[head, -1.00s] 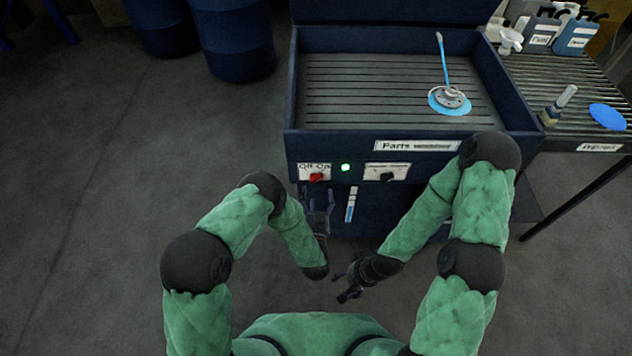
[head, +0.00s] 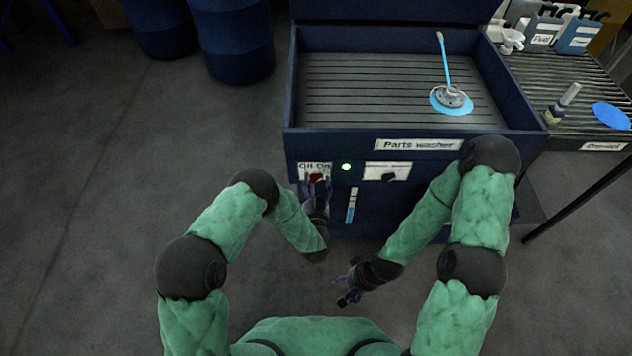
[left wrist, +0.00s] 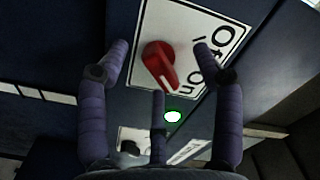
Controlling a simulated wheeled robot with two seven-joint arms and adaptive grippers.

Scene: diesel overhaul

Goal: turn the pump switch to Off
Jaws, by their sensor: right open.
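The red pump switch (left wrist: 160,66) sits on a white Off/On plate (left wrist: 207,25) on the front of the parts washer. In the left wrist view its pointer is turned toward the On side. In the head view the switch (head: 317,178) is partly hidden by my left gripper (head: 317,182). My left gripper (left wrist: 160,55) is open, with fingers on both sides of the switch and a gap to it. I cannot tell whether any finger touches the panel. My right gripper (head: 350,290) is open and empty, low in front of the washer.
A green lamp (head: 346,167) glows right of the switch, and a black knob (head: 389,177) on another plate is further right. The parts washer (head: 300,140) holds a disc-shaped part (head: 452,97) in its basin. A slatted table (head: 570,75) stands at the right.

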